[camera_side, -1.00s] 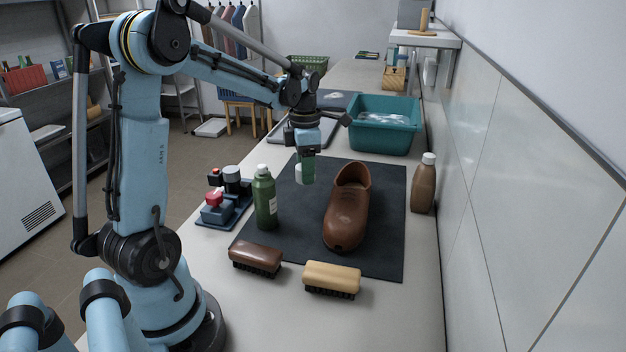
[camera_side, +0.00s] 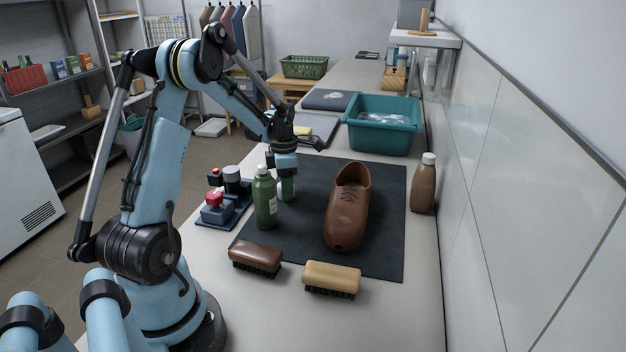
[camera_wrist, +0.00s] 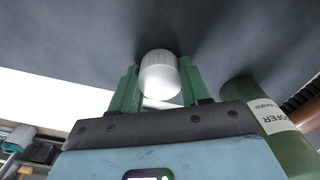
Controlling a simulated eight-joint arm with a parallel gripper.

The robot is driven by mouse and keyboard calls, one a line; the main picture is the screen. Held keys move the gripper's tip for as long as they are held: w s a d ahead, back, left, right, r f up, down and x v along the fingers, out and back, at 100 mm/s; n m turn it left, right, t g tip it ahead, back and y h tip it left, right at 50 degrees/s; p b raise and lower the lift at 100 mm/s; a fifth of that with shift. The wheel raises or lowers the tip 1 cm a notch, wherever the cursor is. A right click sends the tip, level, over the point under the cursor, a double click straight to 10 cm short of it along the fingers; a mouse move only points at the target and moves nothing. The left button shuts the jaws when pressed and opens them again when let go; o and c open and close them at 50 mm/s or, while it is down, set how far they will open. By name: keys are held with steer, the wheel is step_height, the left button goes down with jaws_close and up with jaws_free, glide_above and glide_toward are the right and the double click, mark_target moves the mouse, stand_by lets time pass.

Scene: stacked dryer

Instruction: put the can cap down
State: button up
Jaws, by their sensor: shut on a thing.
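The can cap (camera_wrist: 160,75) is a white ribbed cylinder, held between the green fingers of my gripper (camera_wrist: 157,88) in the wrist view. My gripper (camera_side: 287,189) shows in the side view low over the left part of the dark mat (camera_side: 385,240), just right of and behind the green bottle (camera_side: 265,203). It is shut on the cap. I cannot tell whether the cap touches the mat. The green bottle stands upright with a white top; it also shows at the right of the wrist view (camera_wrist: 248,98), with a white label.
A brown shoe (camera_side: 347,212) stands on the mat to the right. A dark brush (camera_side: 256,257) and a tan brush (camera_side: 332,277) lie in front. A device with a red knob (camera_side: 214,199) is at left. A brown bottle (camera_side: 424,185) and teal basin (camera_side: 382,138) stand beyond.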

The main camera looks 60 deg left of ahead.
steer(key=shift+f, duration=0.1)
steer(key=o, duration=1)
